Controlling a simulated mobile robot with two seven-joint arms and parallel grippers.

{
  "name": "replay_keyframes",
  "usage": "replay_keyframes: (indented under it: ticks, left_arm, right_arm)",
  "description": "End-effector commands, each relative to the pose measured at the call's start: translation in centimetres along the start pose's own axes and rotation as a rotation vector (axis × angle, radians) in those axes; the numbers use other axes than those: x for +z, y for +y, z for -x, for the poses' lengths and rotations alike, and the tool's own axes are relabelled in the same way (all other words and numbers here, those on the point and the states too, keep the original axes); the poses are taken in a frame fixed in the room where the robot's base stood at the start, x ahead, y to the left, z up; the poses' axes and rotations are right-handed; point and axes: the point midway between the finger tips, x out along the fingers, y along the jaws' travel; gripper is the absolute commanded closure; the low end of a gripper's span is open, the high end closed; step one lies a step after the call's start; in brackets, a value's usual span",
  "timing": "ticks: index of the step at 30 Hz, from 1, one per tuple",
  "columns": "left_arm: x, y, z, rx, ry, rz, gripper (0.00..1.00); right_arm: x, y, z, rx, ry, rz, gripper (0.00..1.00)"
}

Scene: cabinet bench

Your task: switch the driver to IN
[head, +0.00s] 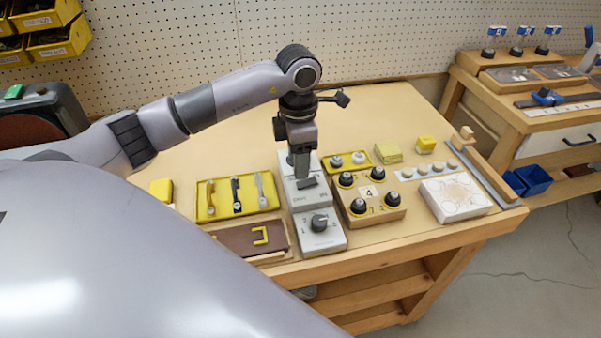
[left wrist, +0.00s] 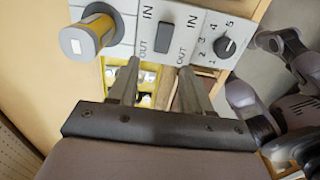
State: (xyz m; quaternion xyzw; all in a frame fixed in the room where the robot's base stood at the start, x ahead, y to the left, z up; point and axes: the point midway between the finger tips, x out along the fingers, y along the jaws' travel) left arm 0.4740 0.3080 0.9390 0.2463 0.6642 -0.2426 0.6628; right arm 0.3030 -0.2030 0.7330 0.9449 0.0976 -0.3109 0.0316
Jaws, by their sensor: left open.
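The driver panel is a light grey box (head: 303,199) on the bench, with printing too small to read in the head view. A dark rectangular switch (left wrist: 165,30) sits on it between IN and OUT labels; which side it is set to I cannot tell. The switch also shows in the head view (head: 309,182). My left gripper (head: 302,177) points down just over this panel. In the left wrist view its two fingers (left wrist: 160,70) are apart, with nothing between them, near the OUT labels.
A numbered grey dial box (head: 320,238) stands directly in front of the panel. A yellow tool tray (head: 222,213) lies left and a tan box with black knobs (head: 370,213) right. In the left wrist view, a yellow and grey cylinder (left wrist: 88,38) stands beside the switch.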

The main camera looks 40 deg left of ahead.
Motion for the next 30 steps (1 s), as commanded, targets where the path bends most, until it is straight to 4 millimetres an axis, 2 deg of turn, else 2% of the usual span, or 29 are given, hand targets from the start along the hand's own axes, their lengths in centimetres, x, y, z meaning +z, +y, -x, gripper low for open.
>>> replay_keyframes:
  ticks: [3, 9, 13, 20, 21, 25, 30]
  left_arm:
    - [-0.1, -0.1, -2.0, -0.005, 0.003, 0.001, 0.51]
    - [0.1, -0.2, -4.5, -0.005, -0.001, -0.001, 0.51]
    - [0.1, -0.1, -5.3, -0.003, -0.002, 0.000, 0.51]
    - [0.1, -0.1, -5.4, -0.003, -0.003, -0.001, 0.51]
    - [0.1, -0.1, -5.4, -0.003, -0.003, -0.001, 0.58]
    - [0.1, -0.1, -5.4, -0.004, -0.003, -0.001, 1.00]
    - [0.1, -0.1, -5.3, -0.004, 0.001, -0.001, 1.00]
  right_arm:
    - [-0.3, 0.0, 0.3, 0.000, -0.001, 0.001, 0.57]
    - [-0.5, 0.0, 0.4, 0.000, -0.002, 0.001, 0.57]
    - [-0.5, 0.0, 0.5, 0.000, -0.002, 0.000, 0.57]
    - [-0.5, 0.0, 0.5, 0.000, -0.002, 0.001, 0.57]
    - [-0.5, 0.0, 0.5, 0.000, -0.002, 0.001, 0.57]
    - [-0.5, 0.0, 0.5, 0.000, -0.002, 0.001, 0.57]
    - [-0.5, 0.0, 0.5, 0.000, -0.002, 0.001, 0.57]
